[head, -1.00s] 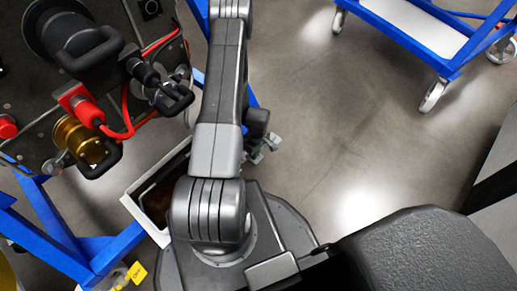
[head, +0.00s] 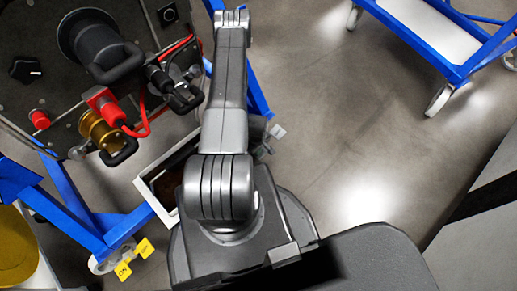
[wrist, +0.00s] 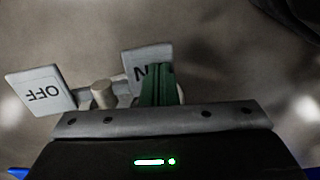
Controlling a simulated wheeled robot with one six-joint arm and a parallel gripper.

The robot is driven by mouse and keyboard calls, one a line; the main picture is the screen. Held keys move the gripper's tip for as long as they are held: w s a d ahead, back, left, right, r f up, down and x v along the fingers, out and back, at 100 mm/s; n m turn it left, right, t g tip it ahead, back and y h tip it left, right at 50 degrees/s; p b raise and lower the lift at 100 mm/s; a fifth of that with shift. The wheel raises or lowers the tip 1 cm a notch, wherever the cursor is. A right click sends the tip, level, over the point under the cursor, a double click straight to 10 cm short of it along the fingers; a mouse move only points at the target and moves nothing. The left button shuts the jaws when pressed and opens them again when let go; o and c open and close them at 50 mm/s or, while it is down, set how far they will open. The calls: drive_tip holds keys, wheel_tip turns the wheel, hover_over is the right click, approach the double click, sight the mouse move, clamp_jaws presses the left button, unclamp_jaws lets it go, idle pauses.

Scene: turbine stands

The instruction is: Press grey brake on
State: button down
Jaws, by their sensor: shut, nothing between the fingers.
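The grey brake shows in the wrist view with two flat grey plates. The OFF plate (wrist: 40,92) is at the left, tilted. The ON plate (wrist: 140,58) is at the centre, partly hidden behind my fingers. A pale round stub (wrist: 103,94) stands between them. My gripper (wrist: 160,84) has green fingers, shut and empty, over the right part of the ON plate. I cannot tell whether they touch it. In the head view, the grey brake plates (head: 277,131) show small to the right of my arm, near the floor. My fingers are hidden there.
A blue-framed stand (head: 70,205) with a dark connector panel (head: 40,90) is at the left. A yellow-tabbed brake (head: 145,248) is at its lower leg. A white-rimmed bin (head: 150,200) is beside my arm. Another blue cart (head: 425,40) is upper right. The floor between is clear.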

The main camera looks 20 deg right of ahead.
drive_tip(key=shift+f, duration=0.1)
wheel_tip(320, 180, up, 14)
drive_tip(key=s+a+p, duration=0.1)
drive_tip(key=a+p, duration=0.1)
drive_tip(key=p, duration=0.1)
drive_tip(key=shift+s+a, duration=0.25)
drive_tip(key=shift+a, duration=0.15)
drive_tip(key=shift+f, duration=0.15)
drive_tip(key=d+f+b, duration=0.1)
drive_tip(key=f, duration=0.3)
drive_tip(key=w+d+f+b, duration=0.1)
drive_tip(key=f, duration=0.4)
drive_tip(key=d+f+b, duration=0.1)
drive_tip(key=f, duration=0.3)
drive_tip(key=shift+w+f, duration=0.25)
drive_tip(key=shift+f, duration=0.05)
drive_tip(key=shift+r+p, duration=0.2)
drive_tip(key=shift+p, duration=0.1)
